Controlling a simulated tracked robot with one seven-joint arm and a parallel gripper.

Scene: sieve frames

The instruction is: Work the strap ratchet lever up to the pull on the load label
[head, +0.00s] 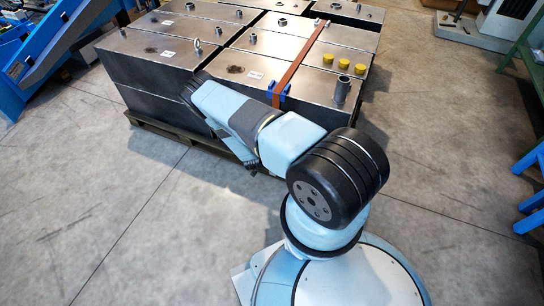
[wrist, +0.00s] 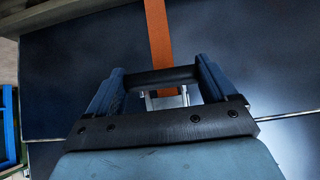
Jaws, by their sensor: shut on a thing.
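The orange strap (head: 302,54) runs over the top of the metal tanks and down their front face, and it also shows in the wrist view (wrist: 158,35). In the wrist view, the two blue fingers of my gripper (wrist: 161,77) are shut on the ends of a dark crossbar, which looks like the ratchet lever (wrist: 150,79). A silver part of the ratchet (wrist: 168,99) shows behind the bar, in line with the strap. My arm hides the gripper and ratchet in the head view. Small white labels sit on the tank tops, one left of the strap (head: 254,75); their print is unreadable.
The metal tanks (head: 150,45) stand on a wooden pallet (head: 170,133). A blue corner piece (head: 279,93) sits under the strap at the tank edge. Blue machinery (head: 45,60) is at left, a green bench (head: 525,55) at right. The concrete floor between is clear.

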